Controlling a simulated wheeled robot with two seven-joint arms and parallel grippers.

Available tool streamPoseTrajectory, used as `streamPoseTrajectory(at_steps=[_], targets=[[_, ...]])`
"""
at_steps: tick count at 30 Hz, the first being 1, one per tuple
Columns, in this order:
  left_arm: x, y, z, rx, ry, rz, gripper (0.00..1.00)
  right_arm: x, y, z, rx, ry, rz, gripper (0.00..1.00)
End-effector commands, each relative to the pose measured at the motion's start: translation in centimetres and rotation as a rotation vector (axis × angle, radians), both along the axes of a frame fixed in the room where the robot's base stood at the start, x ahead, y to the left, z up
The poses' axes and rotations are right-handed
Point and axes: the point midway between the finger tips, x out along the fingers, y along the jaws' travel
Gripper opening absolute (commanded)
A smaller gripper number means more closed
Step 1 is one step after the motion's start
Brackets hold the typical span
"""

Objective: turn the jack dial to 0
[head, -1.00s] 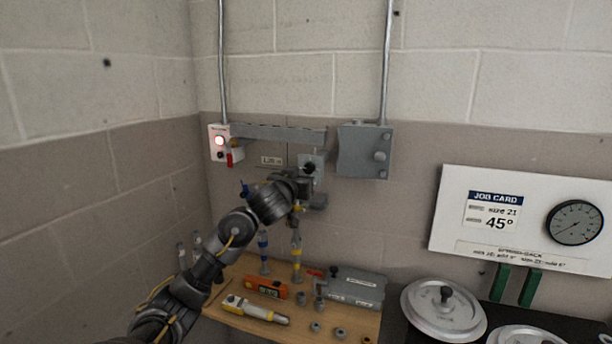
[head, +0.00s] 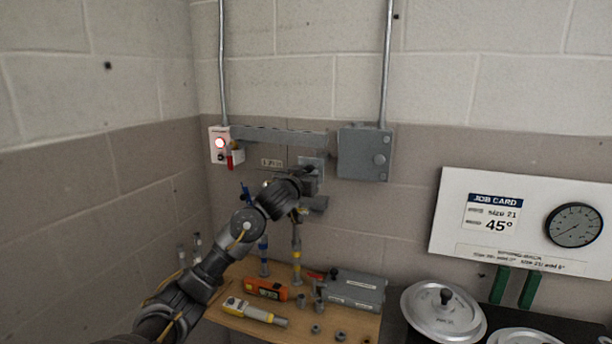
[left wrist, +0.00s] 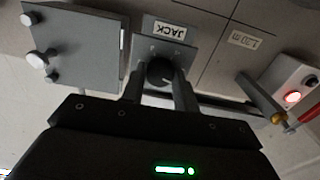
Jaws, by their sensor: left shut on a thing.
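The jack dial (left wrist: 160,71) is a dark round knob on a grey plate labelled JACK (left wrist: 170,29), seen upside down in the left wrist view. My left gripper (left wrist: 161,88) is shut on the dial, one finger on each side of it. In the head view my left gripper (head: 308,180) is at the grey jack plate (head: 311,164) on the wall and hides the dial. The dial's setting cannot be read. My right gripper is not in view.
A grey box (head: 364,153) is on the wall right of the plate. A switch box with a lit red lamp (head: 220,143) is to the left. Below, a wooden board (head: 232,318) carries tools and several fittings. A job card (head: 491,213) hangs at right.

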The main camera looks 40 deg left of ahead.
Motion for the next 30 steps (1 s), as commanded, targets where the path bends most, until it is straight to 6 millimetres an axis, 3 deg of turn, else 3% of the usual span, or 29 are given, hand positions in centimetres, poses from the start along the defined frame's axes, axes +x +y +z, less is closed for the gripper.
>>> streamPoseTrajectory(at_steps=[11,30], targets=[[0.0,0.1,0.0,0.095,0.034,0.001,0.07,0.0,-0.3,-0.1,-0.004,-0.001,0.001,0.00],[0.0,0.2,-0.1,0.638,0.224,0.001,0.07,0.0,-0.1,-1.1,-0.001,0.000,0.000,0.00]])
